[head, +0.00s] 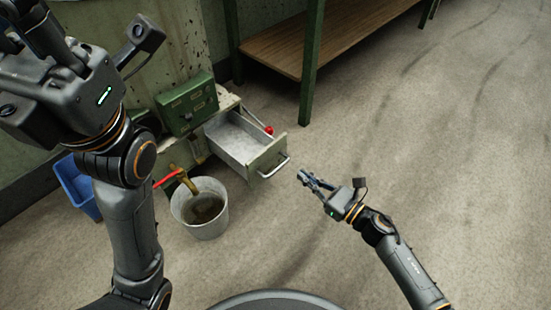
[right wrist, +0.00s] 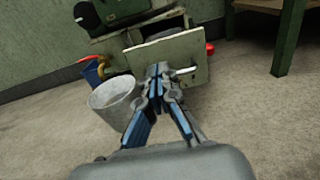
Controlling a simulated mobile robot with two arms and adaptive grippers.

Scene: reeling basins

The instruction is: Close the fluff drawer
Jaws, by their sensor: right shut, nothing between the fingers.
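The fluff drawer (head: 246,143) is a pale metal drawer that stands pulled out from the green machine, and its inside looks empty. Its front panel (right wrist: 168,66) fills the upper middle of the right wrist view. A metal bar handle (head: 274,166) is on the front. My right gripper (head: 302,175) is shut and empty, just in front of the handle and a little to its right. In the right wrist view its fingertips (right wrist: 158,68) overlap the front panel; I cannot tell whether they touch it. My left arm is raised at the left; its fingertips are cut off.
A metal bucket (head: 201,210) with dark contents stands left of the drawer under a brass tap with a red handle (head: 167,178). A blue bin (head: 78,187) is farther left. A green-legged bench (head: 312,65) stands behind. The floor at right is clear.

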